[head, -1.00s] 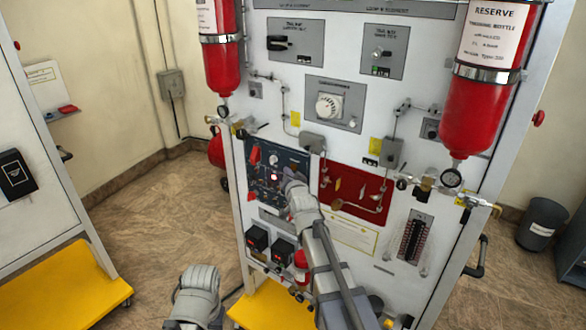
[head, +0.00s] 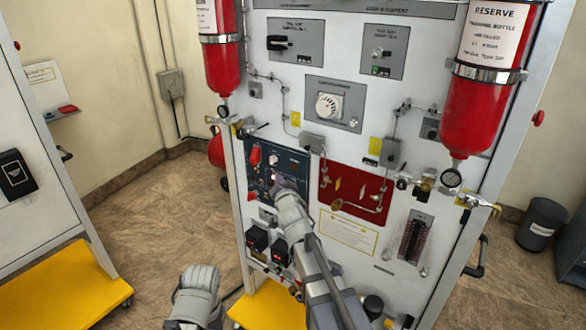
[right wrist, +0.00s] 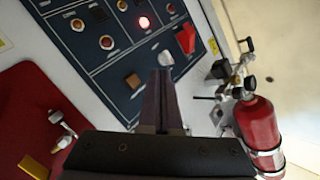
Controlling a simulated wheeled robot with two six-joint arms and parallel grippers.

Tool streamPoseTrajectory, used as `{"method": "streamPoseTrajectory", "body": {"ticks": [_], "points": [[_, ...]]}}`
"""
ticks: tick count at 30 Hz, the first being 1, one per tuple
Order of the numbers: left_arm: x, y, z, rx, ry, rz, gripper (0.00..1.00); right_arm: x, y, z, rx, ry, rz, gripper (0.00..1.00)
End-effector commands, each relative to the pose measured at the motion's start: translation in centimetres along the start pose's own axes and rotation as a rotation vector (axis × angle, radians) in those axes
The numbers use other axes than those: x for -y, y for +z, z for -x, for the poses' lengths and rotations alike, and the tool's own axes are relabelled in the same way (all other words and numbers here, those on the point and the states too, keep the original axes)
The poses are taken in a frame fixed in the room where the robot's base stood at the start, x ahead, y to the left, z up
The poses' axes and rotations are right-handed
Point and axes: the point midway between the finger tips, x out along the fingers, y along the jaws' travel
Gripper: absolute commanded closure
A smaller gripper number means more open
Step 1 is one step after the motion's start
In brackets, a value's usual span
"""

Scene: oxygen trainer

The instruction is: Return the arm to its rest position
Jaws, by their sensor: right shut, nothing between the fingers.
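My right gripper (head: 277,184) is in front of the dark blue control panel (head: 292,160) on the trainer board. In the right wrist view its fingers (right wrist: 160,92) are shut with nothing between them. They appear just short of the panel, below a pale knob (right wrist: 166,58); I cannot tell the exact gap. A red lamp (right wrist: 144,22) glows on the panel, and a red switch cover (right wrist: 186,39) is at its right. In the head view, my right arm hides the panel's lower part. A grey link of my left arm shows at the bottom, but its gripper does not.
The red panel (head: 326,193) with brass fittings is right of the blue one. Red bottles (head: 487,105) and gauges stick out from the board. A second white board on a yellow base (head: 62,290) stands at left. Brown floor (head: 150,205) lies open between them.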

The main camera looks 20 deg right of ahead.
Motion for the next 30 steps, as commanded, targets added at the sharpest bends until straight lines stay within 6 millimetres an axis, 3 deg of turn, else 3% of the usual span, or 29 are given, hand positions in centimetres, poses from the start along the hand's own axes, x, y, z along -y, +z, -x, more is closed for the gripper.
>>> {"method": "streamPoseTrajectory", "body": {"ticks": [11,14,17,20,24,27,30], "points": [[0.0,0.0,0.0,0.0,0.0,0.0,0.5,0.0,0.1,0.0,0.002,0.002,0.002,1.0],[0.0,0.0,0.0,0.0,0.0,0.0,0.5,-0.2,1.3,0.6,0.037,0.035,0.03,1.0],[0.0,0.0,0.0,0.0,0.0,0.0,0.5,-0.9,4.8,2.3,0.142,0.119,0.112,1.0],[0.0,0.0,0.0,0.0,0.0,0.0,0.5,-1.9,9.8,5.6,0.325,0.223,0.248,1.0],[0.0,0.0,0.0,0.0,0.0,0.0,0.5,-3.1,16.9,12.4,0.648,0.319,0.47,1.0],[0.0,0.0,0.0,0.0,0.0,0.0,0.5,-3.8,20.9,18.0,0.89,0.339,0.624,1.0],[0.0,0.0,0.0,0.0,0.0,0.0,0.5,-4.3,23.5,23.4,1.108,0.326,0.756,1.0]]}}
